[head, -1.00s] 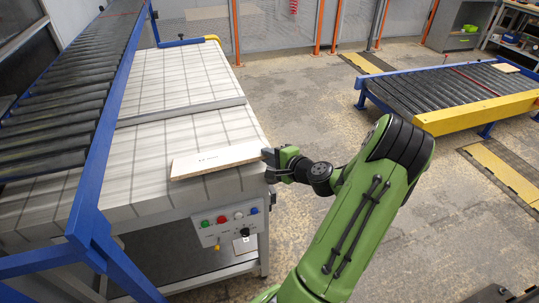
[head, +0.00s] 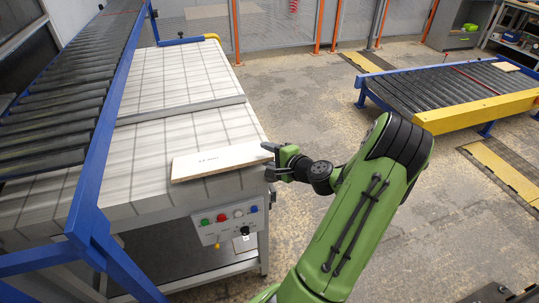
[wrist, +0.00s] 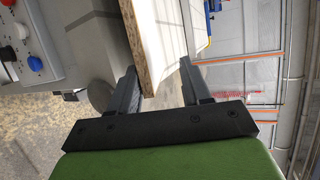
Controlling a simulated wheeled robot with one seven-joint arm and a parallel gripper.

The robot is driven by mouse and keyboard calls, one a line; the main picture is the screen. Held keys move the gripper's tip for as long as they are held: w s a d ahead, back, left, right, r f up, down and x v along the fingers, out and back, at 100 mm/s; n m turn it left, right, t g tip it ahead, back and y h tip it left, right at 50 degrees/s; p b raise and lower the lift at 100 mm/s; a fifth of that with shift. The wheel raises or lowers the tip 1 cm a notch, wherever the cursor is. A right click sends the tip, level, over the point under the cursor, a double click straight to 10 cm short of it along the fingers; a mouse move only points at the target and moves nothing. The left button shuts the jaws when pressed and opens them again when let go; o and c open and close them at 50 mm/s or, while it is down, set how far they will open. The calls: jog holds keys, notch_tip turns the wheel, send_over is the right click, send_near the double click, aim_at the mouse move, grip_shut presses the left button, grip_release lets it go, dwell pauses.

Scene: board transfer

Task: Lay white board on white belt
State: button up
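The white board (head: 222,160) has small dark print on its face and a brown edge. It lies near the front right corner of the white belt (head: 170,85), close to the belt's surface; I cannot tell whether it touches fully. My gripper (head: 271,160) is at the board's right end. In the wrist view the fingers of my gripper (wrist: 158,88) stand apart on either side of the board's end (wrist: 150,40), with a gap visible on the right finger's side. The far ends of the fingers are partly hidden.
A blue-framed roller conveyor (head: 62,95) runs along the left of the belt. A control panel (head: 229,220) with coloured buttons is below the belt's front edge. Another roller conveyor (head: 440,88) with a yellow side stands at right. Open floor lies between them.

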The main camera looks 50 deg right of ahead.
jog(key=shift+c, duration=0.2)
dwell(0.3)
jog(key=shift+r+g+p, duration=0.3)
jog(key=shift+p, duration=1.3)
jog(key=g+p, duration=0.1)
jog(key=p, duration=0.1)
jog(key=g+p, duration=0.1)
jog(key=p, duration=0.2)
jog(key=g+y+p, duration=0.1)
jog(key=p, duration=0.1)
jog(key=shift+s+r+p, duration=0.15)
jog(key=shift+r+p, duration=0.1)
jog(key=shift+p, duration=0.1)
jog(key=g+p, duration=0.2)
jog(key=p, duration=0.1)
jog(key=g+p, duration=0.1)
jog(key=p, duration=0.3)
jog(key=shift+s+a+r+g+y, duration=0.1)
jog(key=shift+s+r+g+y, duration=0.1)
jog(key=shift+g+y, duration=0.15)
jog(key=shift+f+g, duration=0.2)
jog(key=shift+g, duration=0.15)
jog(key=shift+s, duration=0.15)
